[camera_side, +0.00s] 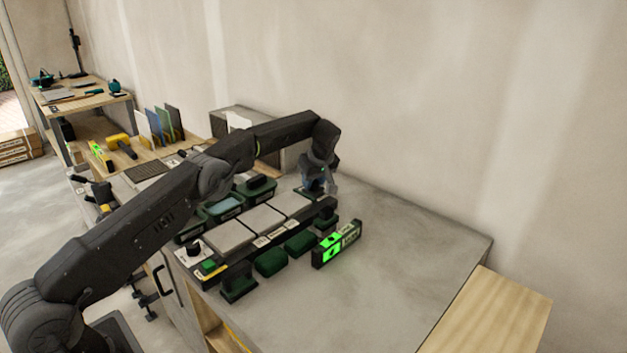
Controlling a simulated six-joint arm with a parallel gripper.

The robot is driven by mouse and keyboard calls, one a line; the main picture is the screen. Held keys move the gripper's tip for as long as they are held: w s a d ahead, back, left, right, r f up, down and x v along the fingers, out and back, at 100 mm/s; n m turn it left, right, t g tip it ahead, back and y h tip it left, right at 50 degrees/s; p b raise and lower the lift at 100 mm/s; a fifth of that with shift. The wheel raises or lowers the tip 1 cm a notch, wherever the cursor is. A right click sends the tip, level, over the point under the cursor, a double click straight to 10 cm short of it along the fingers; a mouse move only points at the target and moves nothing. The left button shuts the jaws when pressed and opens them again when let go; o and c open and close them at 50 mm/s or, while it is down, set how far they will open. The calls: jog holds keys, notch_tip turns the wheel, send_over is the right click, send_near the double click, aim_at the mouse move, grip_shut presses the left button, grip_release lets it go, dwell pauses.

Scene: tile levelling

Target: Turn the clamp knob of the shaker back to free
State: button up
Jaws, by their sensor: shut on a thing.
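The shaker (238,268) is a long dark bench unit with grey square tiles lying on top, in the middle of the side view. My gripper (318,189) points down beyond its far right end. It is shut on what appears to be the clamp knob, a small blue part (309,184) mostly hidden by the jaws. It sits over a dark base with a pale label. The knob's marking and angle cannot be read. A separate black round knob (193,248) and a green button (208,266) are at the shaker's near left end.
A black display box (337,244) with lit green panels stands right of the shaker. Green bins (222,208) lie behind the tiles. Upright boards (160,125) and a yellow tool (121,145) stand farther left. The grey bench top (410,245) is clear on the right.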

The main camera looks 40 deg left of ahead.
jog(key=o, duration=0.9)
jog(key=shift+o, duration=0.2)
jog(key=shift+r, duration=0.1)
jog(key=v, duration=1.1)
jog(key=shift+d+r, duration=0.3)
jog(key=shift+s, duration=0.1)
